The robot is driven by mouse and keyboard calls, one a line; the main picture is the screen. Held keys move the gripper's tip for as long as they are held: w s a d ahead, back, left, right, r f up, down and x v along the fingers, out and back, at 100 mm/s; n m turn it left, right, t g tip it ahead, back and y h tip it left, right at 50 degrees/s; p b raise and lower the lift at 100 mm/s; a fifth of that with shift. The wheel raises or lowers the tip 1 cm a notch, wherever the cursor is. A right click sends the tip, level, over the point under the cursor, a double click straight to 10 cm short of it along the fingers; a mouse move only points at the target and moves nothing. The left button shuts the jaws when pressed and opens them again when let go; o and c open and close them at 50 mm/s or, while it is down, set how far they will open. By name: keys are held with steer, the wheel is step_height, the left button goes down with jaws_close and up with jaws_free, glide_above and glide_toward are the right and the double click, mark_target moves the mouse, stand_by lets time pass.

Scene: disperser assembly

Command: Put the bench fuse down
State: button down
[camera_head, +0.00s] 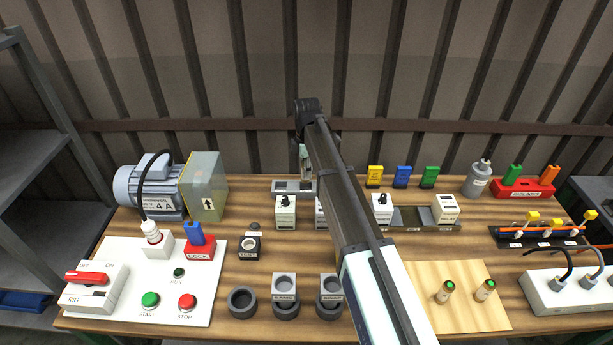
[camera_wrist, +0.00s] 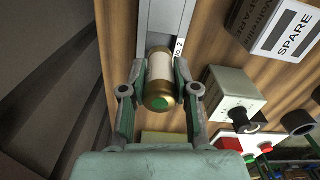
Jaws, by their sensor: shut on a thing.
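The bench fuse (camera_wrist: 160,70) is a pale cylinder with brass end caps and a green dot on the near end. In the wrist view my gripper (camera_wrist: 160,78) is shut on it, one finger on each side. The fuse is lined up with a grey holder (camera_wrist: 144,30) marked with a small number label; I cannot tell whether it touches the holder. In the head view my gripper (camera_head: 305,160) is at the back of the bench, above the grey holder (camera_head: 282,187). My arm largely hides the fuse there.
Two green-dotted fuses (camera_head: 465,291) stand on a light wooden board at the right. White switch boxes (camera_head: 285,212) stand just in front of the holder. A motor (camera_head: 152,187) is at the left, and coloured plugs (camera_head: 401,176) are to the right of my arm.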

steer(key=shift+f+p, duration=0.55)
steer(key=shift+f, duration=1.75)
steer(key=shift+f, duration=0.1)
steer(key=c, duration=0.9)
jaws_free()
steer(key=shift+o, duration=0.2)
step_height(320, 180, up, 12)
steer(key=b, duration=0.3)
steer(key=shift+f+p, duration=1.1)
steer(key=shift+f, duration=3.4)
steer(key=shift+f, duration=0.15)
